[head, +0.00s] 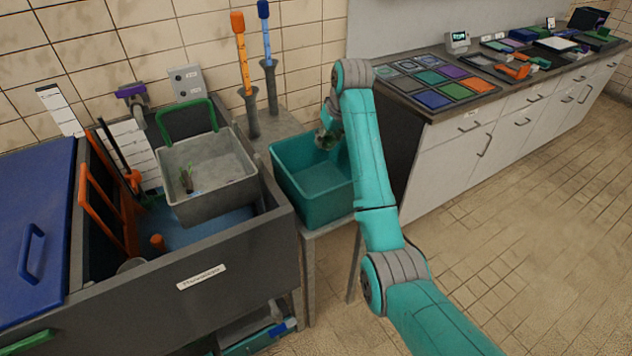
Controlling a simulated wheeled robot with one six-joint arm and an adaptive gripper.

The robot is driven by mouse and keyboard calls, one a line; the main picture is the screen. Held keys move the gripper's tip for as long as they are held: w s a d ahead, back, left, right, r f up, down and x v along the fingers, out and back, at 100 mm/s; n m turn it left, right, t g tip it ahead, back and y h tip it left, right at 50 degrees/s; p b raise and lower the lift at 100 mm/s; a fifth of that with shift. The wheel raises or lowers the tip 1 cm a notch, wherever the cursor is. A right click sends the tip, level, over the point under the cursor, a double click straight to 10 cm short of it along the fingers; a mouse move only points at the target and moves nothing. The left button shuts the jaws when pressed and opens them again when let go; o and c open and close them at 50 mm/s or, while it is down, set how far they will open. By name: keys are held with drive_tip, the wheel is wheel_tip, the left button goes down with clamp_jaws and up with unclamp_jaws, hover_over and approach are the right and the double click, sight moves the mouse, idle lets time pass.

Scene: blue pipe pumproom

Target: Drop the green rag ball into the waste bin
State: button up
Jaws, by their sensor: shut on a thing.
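My gripper (329,130) hangs over an open teal bin (317,205), near its back right part. The gripper is small in the view and partly hidden by my arm. It is shut on a small dark green lump, the green rag ball (326,142), of which only a little shows. The lump appears at about rim height or above; its exact height is hard to tell. The teal bin, which looks like the waste bin, stands on a grey stand, and its visible floor is bare.
Left of the bin is a dark grey sink unit (235,262) with a grey basket (210,178) on it. Two holders with orange (241,50) and blue (265,30) handled tools stand behind. A counter (450,120) with coloured trays is at the right. The tiled floor is clear.

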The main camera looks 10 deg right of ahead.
drive_tip(key=shift+f, duration=2.25)
drive_tip(key=o, duration=1.2)
drive_tip(key=shift+o, duration=0.2)
drive_tip(key=v, duration=0.7)
drive_tip(key=shift+s+d+r, duration=0.1)
drive_tip(key=shift+r, duration=0.15)
